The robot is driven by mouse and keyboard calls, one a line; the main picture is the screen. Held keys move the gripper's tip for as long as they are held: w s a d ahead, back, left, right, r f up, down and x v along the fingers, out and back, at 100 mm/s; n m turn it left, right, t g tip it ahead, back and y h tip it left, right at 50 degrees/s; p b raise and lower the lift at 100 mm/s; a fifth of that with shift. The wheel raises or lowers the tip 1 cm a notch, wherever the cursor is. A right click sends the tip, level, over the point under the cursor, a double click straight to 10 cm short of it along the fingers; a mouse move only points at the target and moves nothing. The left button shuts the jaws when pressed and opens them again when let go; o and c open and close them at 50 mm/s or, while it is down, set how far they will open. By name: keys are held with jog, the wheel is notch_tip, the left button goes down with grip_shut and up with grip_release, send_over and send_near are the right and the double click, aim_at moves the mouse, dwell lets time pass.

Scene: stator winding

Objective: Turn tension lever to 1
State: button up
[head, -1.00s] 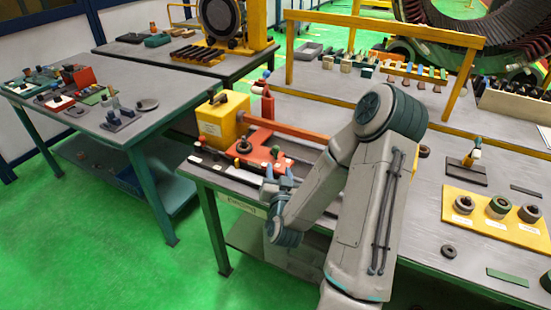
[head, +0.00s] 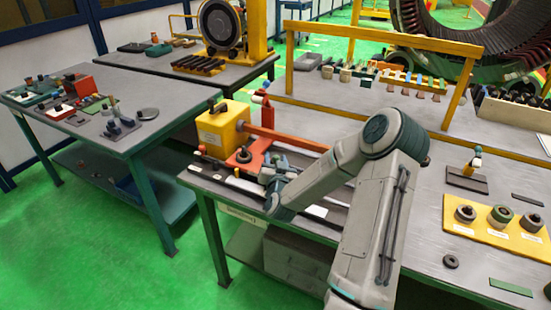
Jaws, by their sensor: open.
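A yellow box (head: 222,130) with a red bar (head: 285,138) running right from it stands on the near workbench. A red plate (head: 247,153) with small knobs lies in front of it. A red post (head: 265,108) with a white and blue top stands behind the bar. I cannot tell which of these small parts is the tension lever, nor read any number marks. My gripper (head: 271,167) is open, low over the bench at the right end of the red plate. My wrist and the distance hide whether it touches anything.
The near workbench (head: 440,215) carries a yellow tray (head: 480,232) with round parts at right and a dark ring (head: 450,261). A yellow frame (head: 380,37) spans its back. Another bench (head: 95,95) with small tools stands at left. Green floor is clear between.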

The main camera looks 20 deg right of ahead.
jog(key=shift+w, duration=0.15)
grip_shut()
